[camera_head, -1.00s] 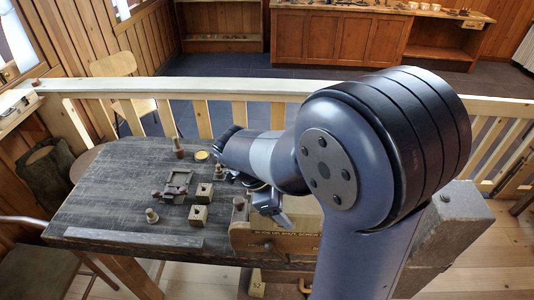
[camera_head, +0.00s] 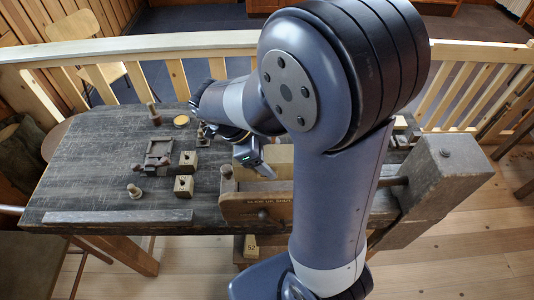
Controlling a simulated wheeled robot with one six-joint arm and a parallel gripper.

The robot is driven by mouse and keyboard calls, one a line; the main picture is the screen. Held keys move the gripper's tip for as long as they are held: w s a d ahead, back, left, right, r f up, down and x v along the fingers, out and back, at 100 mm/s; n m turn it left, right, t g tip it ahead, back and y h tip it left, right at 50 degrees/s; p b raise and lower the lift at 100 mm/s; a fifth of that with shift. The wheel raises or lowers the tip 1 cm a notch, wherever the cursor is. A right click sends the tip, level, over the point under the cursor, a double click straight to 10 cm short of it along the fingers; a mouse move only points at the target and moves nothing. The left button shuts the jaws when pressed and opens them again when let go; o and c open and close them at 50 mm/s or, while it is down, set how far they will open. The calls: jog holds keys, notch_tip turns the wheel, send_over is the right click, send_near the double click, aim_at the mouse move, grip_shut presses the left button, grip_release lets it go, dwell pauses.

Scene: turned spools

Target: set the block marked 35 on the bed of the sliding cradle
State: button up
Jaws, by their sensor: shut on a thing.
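My gripper (camera_head: 254,156) shows in the head view over the right part of the dark workbench (camera_head: 95,180), partly behind my own arm. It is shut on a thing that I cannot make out. A dark frame-like fixture with a flat bed (camera_head: 159,150), which looks like the sliding cradle, sits left of my gripper, and its bed looks empty. Two light wooden blocks with dark round marks, a far block (camera_head: 188,161) and a near block (camera_head: 183,186), stand right of and in front of this fixture. No number 35 is legible.
A wooden vise (camera_head: 255,210) is at the bench's front right. A turned peg (camera_head: 134,191), a dark spool (camera_head: 154,114) and a yellow disc (camera_head: 181,121) stand on the bench. A long flat bar (camera_head: 118,216) lies along the front edge. A pale railing (camera_head: 150,45) runs behind.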

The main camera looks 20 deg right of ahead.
jog(key=shift+f+b, duration=1.65)
jog(key=shift+f, duration=1.2)
notch_tip(320, 180, down, 6)
jog(key=b, duration=0.5)
jog(key=shift+r, duration=0.2)
jog(key=shift+b, duration=0.45)
jog(key=shift+d, duration=0.1)
jog(key=o, duration=1.3)
jog(key=shift+o, duration=0.2)
jog(key=shift+o, duration=0.7)
jog(key=shift+f, duration=0.1)
jog(key=shift+c, duration=0.2)
